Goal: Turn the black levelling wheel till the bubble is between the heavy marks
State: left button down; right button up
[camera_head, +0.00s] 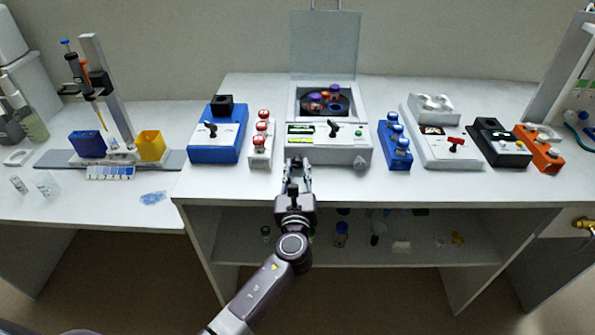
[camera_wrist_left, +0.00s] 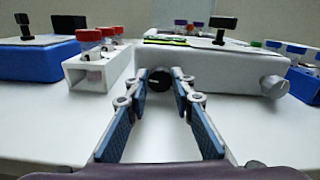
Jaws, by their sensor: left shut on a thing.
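The black levelling wheel (camera_wrist_left: 158,80) is on the front face of the white centrifuge (camera_head: 357,150), low and left of a grey knob. In the wrist view it sits between the fingertips of my left gripper (camera_wrist_left: 160,80), which is shut on it. In the head view my left gripper (camera_head: 297,167) reaches the front of the machine and hides most of the wheel. A green-yellow strip (camera_head: 300,129) lies on the machine's top panel. A bubble and heavy marks are too small to make out. My right gripper is in neither view.
A white rack with red-capped tubes (camera_head: 261,147) and a blue device (camera_head: 216,142) stand left of the machine. A blue rack (camera_head: 396,153) stands to its right. The centrifuge lid (camera_head: 325,45) is open. The bench front (camera_head: 430,187) is clear.

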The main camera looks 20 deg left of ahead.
pick_arm(q)
jog(key=n+b, duration=0.2)
jog(key=n, duration=0.3)
jog(key=shift+f+b, duration=0.15)
jog(key=shift+b, duration=0.2)
jog(key=shift+n+b, duration=0.45)
jog(key=shift+n, duration=0.75)
jog(key=shift+a+n, duration=0.1)
jog(key=shift+n, duration=0.4)
